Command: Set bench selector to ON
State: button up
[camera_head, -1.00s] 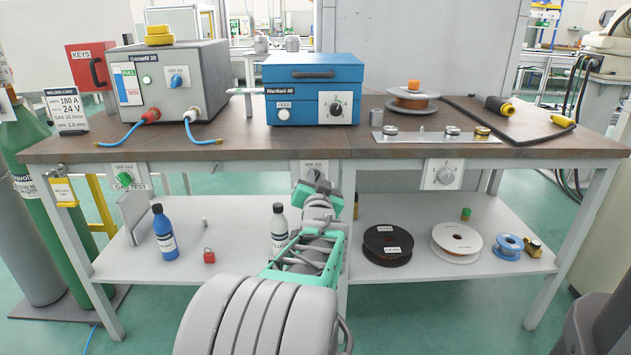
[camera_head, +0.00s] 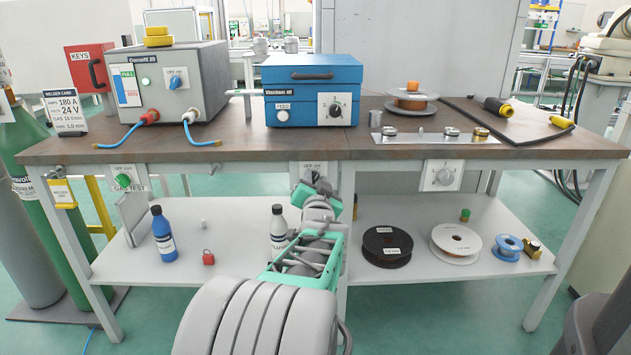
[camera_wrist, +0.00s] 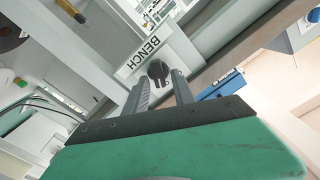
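The bench selector is a dark knob (camera_wrist: 157,71) on a white plate marked BENCH (camera_wrist: 143,52) in the wrist view. In the head view its plate (camera_head: 315,167), with OFF and ON lettering, is on the front edge of the bench, partly hidden by my gripper (camera_head: 312,188). In the wrist view my gripper (camera_wrist: 161,82) is open, one finger on each side of the knob near the fingertips. I cannot tell whether the fingers touch it. The knob's pointing direction is not clear.
A green GAS TEST knob (camera_head: 124,180) is to the left on the bench edge, and a grey dial (camera_head: 443,176) is to the right. A blue box (camera_head: 313,92) stands on the bench above. Bottles (camera_head: 279,232) and wire spools (camera_head: 387,245) stand on the lower shelf.

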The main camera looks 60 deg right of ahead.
jog(key=shift+o, duration=0.4)
jog(key=p+v, duration=0.2)
jog(key=v, duration=0.5)
jog(key=shift+s+a, duration=0.15)
jog(key=shift+a, duration=0.25)
